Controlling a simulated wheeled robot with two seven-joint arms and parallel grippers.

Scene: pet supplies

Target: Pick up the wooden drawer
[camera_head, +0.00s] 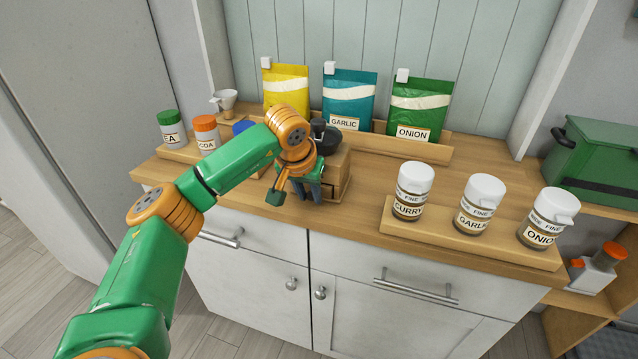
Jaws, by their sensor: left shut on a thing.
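A small wooden box (341,168) with a black top (326,137), looking like a coffee grinder, stands on the wooden counter near its middle. The wooden drawer (331,193) is low in the front of this box and is mostly hidden behind my gripper. My left gripper (309,191) reaches in from the left, points down at the front of the box and is shut on the drawer. Its fingers cover the exact contact. My right gripper is not in view.
Jars labelled CURRY (412,192), GARLIC (479,205) and ONION (546,220) stand on a wooden tray (440,232) to the right. Yellow (286,91), teal (347,98) and green (418,108) pouches stand behind. Jars with green (170,130) and orange (206,134) lids are at left.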

